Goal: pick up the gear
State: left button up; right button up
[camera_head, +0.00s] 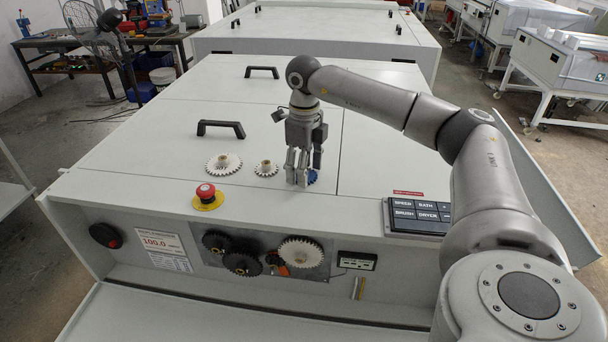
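A large white gear (223,164) and a smaller white gear (265,169) lie flat on the machine's top. A small blue part (312,177), perhaps a gear, sits to their right, mostly hidden behind my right gripper's fingers. My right gripper (303,178) points straight down at the blue part, with its fingertips close to the top surface. I cannot tell whether the fingers touch or hold it. Another white gear (301,252) is mounted on the front panel, beside black gears (242,265). My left gripper is not in view.
A red emergency button (206,192) stands on the top's front edge, left of the gripper. A button panel (417,216) sits to the right. Black handles (221,129) rise from the lid behind the gears.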

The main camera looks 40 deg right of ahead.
jog(key=shift+s, duration=0.1)
jog(key=c, duration=1.1)
jog(key=shift+r, duration=0.55)
jog(key=s+a+r, duration=0.3)
jog(key=r, duration=0.1)
jog(key=s+a+r+b, duration=0.1)
jog(key=s+a+r, duration=0.2)
jog(key=s+r, duration=0.1)
jog(key=s+a+r, duration=0.3)
jog(key=r, duration=0.1)
jog(key=shift+s, duration=0.25)
